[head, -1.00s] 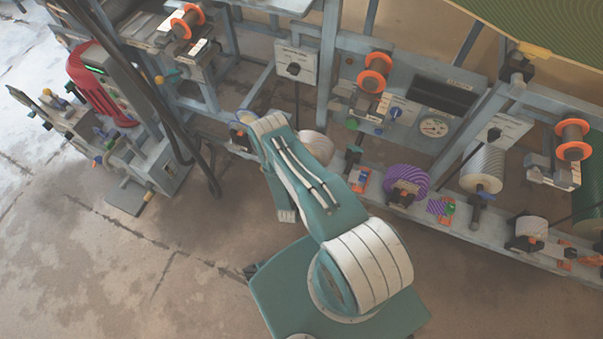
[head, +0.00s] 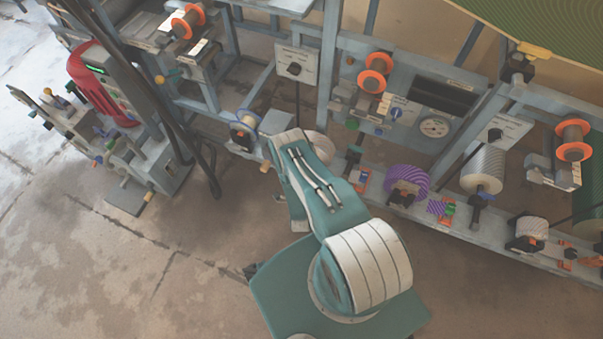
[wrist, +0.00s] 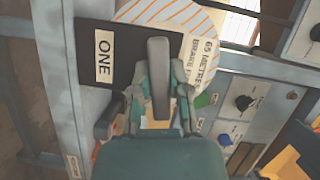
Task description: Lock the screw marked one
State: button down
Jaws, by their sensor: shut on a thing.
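In the wrist view, a black plate (wrist: 122,42) carries a pale label reading ONE (wrist: 104,55). A dark grey bar-like handle (wrist: 158,60) stands in front of the plate, to the right of the label, and looks like part of the screw marked one. My gripper (wrist: 160,88) has a finger on each side of this handle and is shut on it. The handle's lower end and the screw's threaded part are hidden. In the head view, my arm (head: 325,190) reaches toward the machine's lower rail, and the gripper itself cannot be made out.
A striped disc (wrist: 170,12) and a label reading 65 METRES (wrist: 205,65) are close by. A panel with a blue knob (wrist: 243,103) lies to the right. In the head view, a purple roll (head: 408,180) sits on the rail (head: 470,222).

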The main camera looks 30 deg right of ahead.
jog(key=shift+s+f+m+t, duration=0.2)
jog(key=shift+m+t, duration=0.1)
jog(key=shift+m, duration=0.7)
jog(key=c, duration=0.6)
grip_release()
jog(key=shift+d, duration=0.1)
jog(key=shift+w+r, duration=0.1)
jog(key=shift+r, duration=0.55)
notch_tip(320, 180, up, 8)
jog(key=shift+w+r, duration=0.1)
jog(key=shift+r, duration=0.3)
